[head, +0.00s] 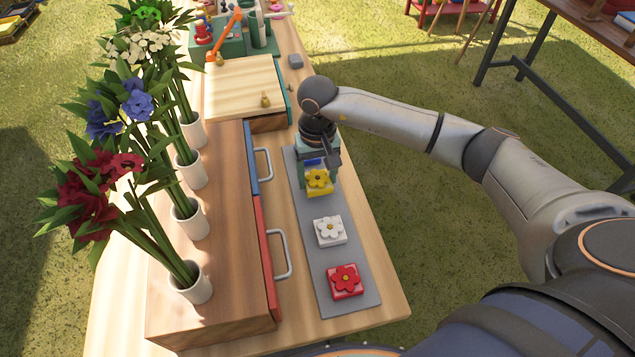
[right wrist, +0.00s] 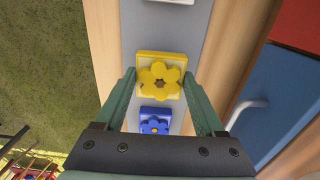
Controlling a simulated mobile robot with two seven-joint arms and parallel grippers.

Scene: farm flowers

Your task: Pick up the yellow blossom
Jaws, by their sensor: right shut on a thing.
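The yellow blossom (head: 319,181), a yellow flower on a square block, is over the grey strip (head: 310,246) on the right side of the table. My right gripper (right wrist: 160,77) is shut on it, with one green finger against each side of its block. The blossom also shows between the fingertips in the right wrist view (right wrist: 159,80). I cannot tell whether its block touches the strip. My left gripper is not in view.
A white blossom (head: 329,231) and a red blossom (head: 345,281) lie on the strip nearer me. A blue blossom (right wrist: 154,126) lies close behind the yellow one. A wooden cabinet (head: 205,290) with handled drawers and vases of flowers on top stands to the left.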

